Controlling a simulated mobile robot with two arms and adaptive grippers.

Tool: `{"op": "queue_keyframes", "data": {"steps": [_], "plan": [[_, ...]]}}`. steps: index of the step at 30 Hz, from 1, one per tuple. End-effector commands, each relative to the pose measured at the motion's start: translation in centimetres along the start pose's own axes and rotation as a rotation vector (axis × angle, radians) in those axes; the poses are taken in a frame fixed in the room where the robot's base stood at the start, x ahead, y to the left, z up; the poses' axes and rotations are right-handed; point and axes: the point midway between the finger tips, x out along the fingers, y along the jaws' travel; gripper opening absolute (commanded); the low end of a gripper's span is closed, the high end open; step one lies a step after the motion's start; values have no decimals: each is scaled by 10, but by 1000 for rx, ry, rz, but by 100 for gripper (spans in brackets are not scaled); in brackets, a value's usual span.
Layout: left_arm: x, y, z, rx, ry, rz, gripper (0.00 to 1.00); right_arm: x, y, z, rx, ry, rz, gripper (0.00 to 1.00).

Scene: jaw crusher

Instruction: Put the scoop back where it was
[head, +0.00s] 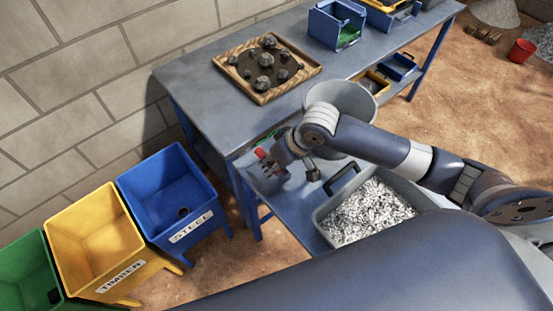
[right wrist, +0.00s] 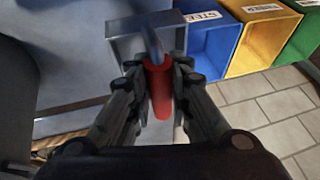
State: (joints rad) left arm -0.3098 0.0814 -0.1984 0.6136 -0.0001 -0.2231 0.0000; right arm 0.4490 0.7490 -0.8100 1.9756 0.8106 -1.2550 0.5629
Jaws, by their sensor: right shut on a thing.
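The scoop's red handle (right wrist: 160,92) is between the fingers of my right gripper (right wrist: 158,72), which is shut on it. Its grey metal pan (right wrist: 120,46) reaches beyond the fingertips in the right wrist view. In the head view a bit of the red handle (head: 261,153) shows at my right gripper (head: 274,167), over the lower bench shelf at the near end. The pan is hard to make out there, and I cannot tell whether it touches anything. My left gripper is not in view.
A grey tub of pale gravel (head: 324,222) stands right of the gripper, and a grey bucket (head: 340,92) behind it. A wooden tray with rocks (head: 304,83) lies on the bench (head: 190,75). Blue steel (head: 200,190), yellow timber (head: 125,262) and green (head: 28,250) bins stand left.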

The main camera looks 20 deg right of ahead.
Motion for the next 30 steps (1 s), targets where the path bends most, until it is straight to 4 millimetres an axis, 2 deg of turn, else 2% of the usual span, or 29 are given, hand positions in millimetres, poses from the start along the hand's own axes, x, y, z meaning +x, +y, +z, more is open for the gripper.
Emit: {"op": "queue_keyframes", "data": {"steps": [3, 6, 8, 16, 27, 28, 30], "plan": [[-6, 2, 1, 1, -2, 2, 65, 1, 19, -12, 2, 1, 2, 0], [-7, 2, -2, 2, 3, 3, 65, 2, 26, -17, 1, 2, -1, 0], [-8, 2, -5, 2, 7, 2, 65, 4, 28, -17, 0, 1, -1, 0], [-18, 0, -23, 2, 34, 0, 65, 32, 34, -4, 0, 0, -1, 0], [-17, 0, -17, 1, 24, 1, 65, 38, 35, -2, -1, 2, -1, 0], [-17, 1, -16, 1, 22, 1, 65, 38, 35, -2, -1, 0, 0, 23], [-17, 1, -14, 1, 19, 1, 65, 38, 35, -2, -1, 0, 0, 39]]}}
